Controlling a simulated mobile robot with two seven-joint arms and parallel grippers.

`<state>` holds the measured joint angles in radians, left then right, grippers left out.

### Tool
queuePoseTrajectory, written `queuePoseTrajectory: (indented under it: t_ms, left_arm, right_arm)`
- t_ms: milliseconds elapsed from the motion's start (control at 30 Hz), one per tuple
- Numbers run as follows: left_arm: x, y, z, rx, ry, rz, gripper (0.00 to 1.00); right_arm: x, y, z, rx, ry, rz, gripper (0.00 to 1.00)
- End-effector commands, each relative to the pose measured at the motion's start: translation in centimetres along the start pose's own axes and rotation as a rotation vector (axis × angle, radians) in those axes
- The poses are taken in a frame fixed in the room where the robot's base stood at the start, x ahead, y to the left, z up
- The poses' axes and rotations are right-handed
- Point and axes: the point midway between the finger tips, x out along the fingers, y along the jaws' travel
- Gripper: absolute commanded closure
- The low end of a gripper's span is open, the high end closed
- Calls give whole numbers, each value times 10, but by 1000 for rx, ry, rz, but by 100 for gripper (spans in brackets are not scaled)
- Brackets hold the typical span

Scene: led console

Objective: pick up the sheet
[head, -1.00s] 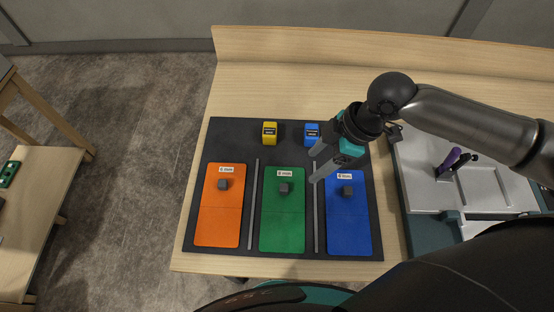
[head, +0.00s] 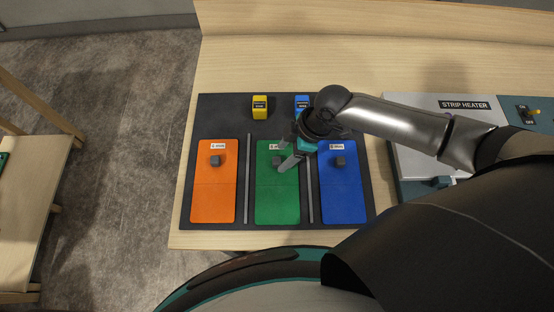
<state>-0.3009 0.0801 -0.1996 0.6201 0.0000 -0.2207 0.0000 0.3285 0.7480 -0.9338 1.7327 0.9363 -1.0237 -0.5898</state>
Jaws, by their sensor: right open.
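Three flat sheets lie side by side on a dark mat (head: 285,121): an orange sheet (head: 213,195), a green sheet (head: 278,200) and a blue sheet (head: 341,195). Each has a white label at its far end and a small grey block on it: one on the orange sheet (head: 215,160), one on the green sheet (head: 276,160) and one on the blue sheet (head: 340,161). My right gripper (head: 282,158) is open over the far part of the green sheet, fingers close to its block. It partly covers that label. Contact with the block cannot be told. My left gripper is out of view.
A yellow block (head: 260,107) and a blue block (head: 302,104) stand at the mat's far edge. Thin grey bars (head: 248,180) separate the sheets. A strip heater (head: 420,178) stands to the right, partly behind my right arm. A wooden side table (head: 30,190) is at left.

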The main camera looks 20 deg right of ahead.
Motion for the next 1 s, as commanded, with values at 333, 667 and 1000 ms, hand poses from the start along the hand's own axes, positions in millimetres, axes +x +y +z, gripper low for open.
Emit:
queuePoseTrajectory:
  t_ms: [333, 667, 1000]
  left_arm:
    - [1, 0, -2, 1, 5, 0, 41]
    - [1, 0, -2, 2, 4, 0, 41]
    - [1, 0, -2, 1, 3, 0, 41]
  right_arm:
    - [33, 2, 0, -1, 0, 1, 35]
    - [33, 2, 0, -1, 0, 1, 46]
    - [33, 2, 0, 0, 0, 1, 84]
